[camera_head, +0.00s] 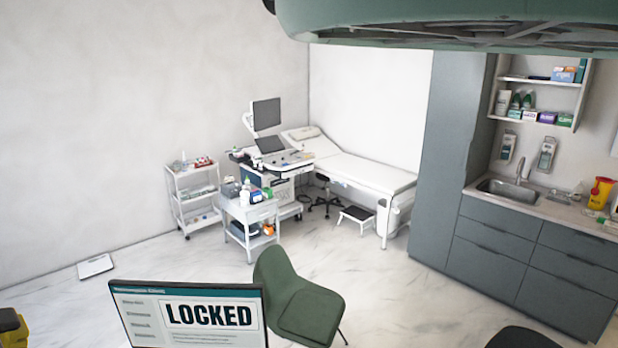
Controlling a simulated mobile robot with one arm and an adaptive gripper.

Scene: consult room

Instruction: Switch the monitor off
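A monitor (190,314) stands in the near foreground at the bottom left. Its screen is lit and shows a page with a teal bar and the word "LOCKED". Its lower part is cut off by the picture's edge, and no power button can be made out. A second monitor (266,113), with a dark screen, is on an ultrasound cart (268,180) near the back wall. My gripper is not seen in this view, so its place relative to either monitor cannot be told.
A green chair (305,310) stands just right of the near monitor. A small trolley (250,212), an exam bed (358,170) and a step stool (357,216) are farther back. Grey cabinets (530,255) line the right. Open marble floor (185,250) lies on the left.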

